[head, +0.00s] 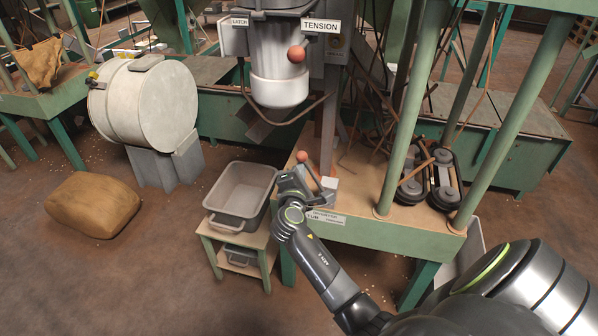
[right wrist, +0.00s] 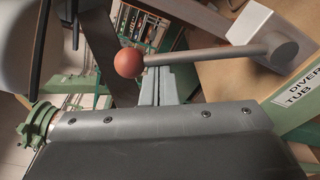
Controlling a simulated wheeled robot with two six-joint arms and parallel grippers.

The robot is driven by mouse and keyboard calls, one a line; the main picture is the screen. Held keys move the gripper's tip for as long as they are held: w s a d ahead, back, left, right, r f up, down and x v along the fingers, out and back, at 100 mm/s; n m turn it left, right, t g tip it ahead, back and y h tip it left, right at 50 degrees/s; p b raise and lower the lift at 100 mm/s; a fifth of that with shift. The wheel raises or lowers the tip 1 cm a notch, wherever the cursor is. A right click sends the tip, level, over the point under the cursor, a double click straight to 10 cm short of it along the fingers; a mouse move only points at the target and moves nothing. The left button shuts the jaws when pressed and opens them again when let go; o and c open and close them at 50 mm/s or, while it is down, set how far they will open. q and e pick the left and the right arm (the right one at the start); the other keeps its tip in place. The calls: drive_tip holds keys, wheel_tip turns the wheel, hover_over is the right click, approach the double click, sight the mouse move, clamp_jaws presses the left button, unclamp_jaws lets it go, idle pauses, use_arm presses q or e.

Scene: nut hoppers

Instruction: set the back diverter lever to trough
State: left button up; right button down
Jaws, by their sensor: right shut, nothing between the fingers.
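A diverter lever with a red ball knob (head: 301,156) stands on the green-edged bench and leans up and to the left from its pivot block. In the right wrist view the red knob (right wrist: 128,63), grey rod (right wrist: 210,54) and pivot (right wrist: 280,48) show plainly. My right gripper (head: 291,178) is shut and empty, just below and left of the knob, apart from it as far as I can see. My left gripper is out of view.
A grey tub (head: 241,221) stands on a small stand left of the lever. Green posts (head: 409,130) and black pulleys (head: 445,176) are at right.

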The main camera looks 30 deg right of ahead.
drive_tip(key=shift+s+d+r, duration=0.1)
drive_tip(key=shift+s+d, duration=0.05)
drive_tip(key=shift+s+d+r+m, duration=0.45)
drive_tip(key=shift+s+d+m, duration=0.15)
drive_tip(key=shift+m, duration=0.5)
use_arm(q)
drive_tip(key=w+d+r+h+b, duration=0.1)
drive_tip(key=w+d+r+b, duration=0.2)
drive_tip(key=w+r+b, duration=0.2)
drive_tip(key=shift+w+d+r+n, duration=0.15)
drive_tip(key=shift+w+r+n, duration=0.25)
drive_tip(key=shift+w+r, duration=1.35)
use_arm(e)
drive_tip(key=s+d+m+t, duration=0.1)
drive_tip(key=s+d+m, duration=0.5)
drive_tip(key=s+m, duration=0.1)
drive_tip(key=shift+s+d+m+h, duration=0.2)
drive_tip(key=shift+s+m+h, duration=0.2)
drive_tip(key=shift+m, duration=0.2)
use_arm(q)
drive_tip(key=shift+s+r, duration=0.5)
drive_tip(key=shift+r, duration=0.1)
use_arm(e)
drive_tip(key=shift+w+r, duration=0.1)
